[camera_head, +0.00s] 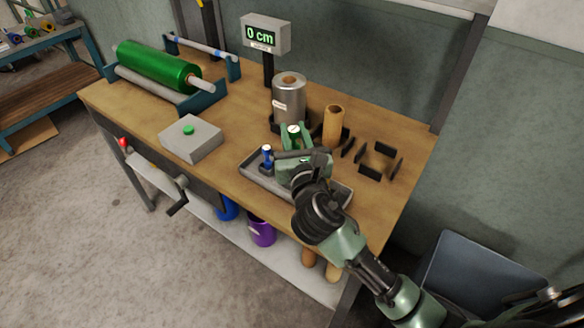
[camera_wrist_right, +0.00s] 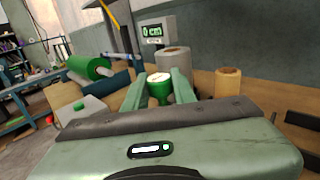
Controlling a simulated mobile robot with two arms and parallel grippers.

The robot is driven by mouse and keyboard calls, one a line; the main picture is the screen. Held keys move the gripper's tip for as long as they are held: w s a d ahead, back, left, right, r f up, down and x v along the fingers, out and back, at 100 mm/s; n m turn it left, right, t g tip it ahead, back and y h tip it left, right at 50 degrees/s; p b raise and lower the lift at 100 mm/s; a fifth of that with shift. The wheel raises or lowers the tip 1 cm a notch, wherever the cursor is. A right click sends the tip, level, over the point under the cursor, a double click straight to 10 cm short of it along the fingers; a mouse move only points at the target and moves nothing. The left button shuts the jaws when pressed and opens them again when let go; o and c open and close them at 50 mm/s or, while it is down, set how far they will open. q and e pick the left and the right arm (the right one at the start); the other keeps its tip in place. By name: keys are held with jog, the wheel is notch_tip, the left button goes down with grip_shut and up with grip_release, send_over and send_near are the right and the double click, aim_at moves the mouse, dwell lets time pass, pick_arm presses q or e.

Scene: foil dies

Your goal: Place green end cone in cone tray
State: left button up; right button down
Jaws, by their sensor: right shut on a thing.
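My right gripper (camera_head: 296,138) is shut on the green end cone (camera_wrist_right: 159,92), which has a pale top and sits between the two green fingers in the right wrist view. In the head view the green end cone (camera_head: 293,129) shows only partly between the fingers. The grey cone tray (camera_head: 258,177) lies on the bench below and in front of the gripper. A blue cone (camera_head: 267,155) stands at its left end. My right wrist hides much of the tray's middle and right. I cannot tell whether the green cone touches anything below. My left gripper is not in view.
A silver foil roll (camera_head: 289,98) stands just behind the gripper, with a cardboard core (camera_head: 333,125) to its right and black brackets (camera_head: 378,160) beyond. A display (camera_head: 265,35) reads 0 cm. A grey button box (camera_head: 190,138) and a green roll (camera_head: 155,66) are at the left.

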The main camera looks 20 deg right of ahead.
notch_tip(320, 180, down, 6)
jog(key=shift+r+b, duration=0.15)
jog(key=shift+b, duration=0.4)
jog(key=shift+f+b, duration=0.6)
jog(key=shift+f, duration=1.5)
jog(key=shift+f, duration=0.1)
jog(key=c, duration=1.1)
grip_release()
jog(key=shift+c, duration=0.2)
